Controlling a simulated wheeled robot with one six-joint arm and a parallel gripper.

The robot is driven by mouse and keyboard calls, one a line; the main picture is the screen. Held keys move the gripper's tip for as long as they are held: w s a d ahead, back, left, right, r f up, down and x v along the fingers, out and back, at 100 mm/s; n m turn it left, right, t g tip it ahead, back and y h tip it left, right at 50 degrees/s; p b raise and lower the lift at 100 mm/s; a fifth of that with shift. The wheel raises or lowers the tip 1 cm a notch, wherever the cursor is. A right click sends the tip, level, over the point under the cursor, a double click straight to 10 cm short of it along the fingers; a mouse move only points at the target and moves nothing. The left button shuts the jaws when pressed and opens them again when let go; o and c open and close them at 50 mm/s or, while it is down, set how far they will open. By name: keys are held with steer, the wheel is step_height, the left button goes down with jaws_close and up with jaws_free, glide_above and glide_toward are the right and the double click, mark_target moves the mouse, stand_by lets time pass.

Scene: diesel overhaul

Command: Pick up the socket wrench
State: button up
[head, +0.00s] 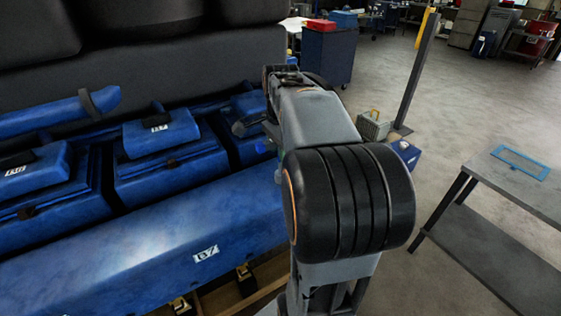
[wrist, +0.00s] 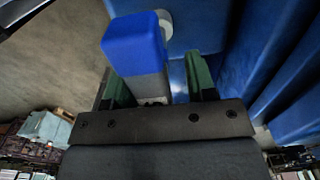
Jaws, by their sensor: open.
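My gripper (wrist: 160,75) shows in the wrist view with its two green fingers apart. A thick grey bar with a bright blue rounded end (wrist: 134,42) shows between the fingers, closer to the left one. It may be the socket wrench, but its full shape is hidden. I cannot tell whether it touches a finger. A small bright blue patch (head: 279,174) shows at the arm's left edge, beside the engine.
The blue engine (head: 150,235) with its several covers fills the left, close to my arm. A grey table (head: 533,195) with a blue frame (head: 520,163) stands at right. A post (head: 418,70), a crate (head: 373,126) and a blue cabinet (head: 327,57) stand behind. Open floor lies between.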

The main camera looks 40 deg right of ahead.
steer(key=shift+c, duration=0.4)
jaws_close()
steer(key=shift+r, duration=0.1)
steer(key=shift+r, duration=0.6)
steer(key=s+a+r+b, duration=0.3)
steer(key=s+a+r, duration=0.5)
steer(key=a+r, duration=0.3)
steer(key=shift+s+r+b, duration=0.3)
steer(key=shift+r+b, duration=0.05)
steer(key=shift+b, duration=0.05)
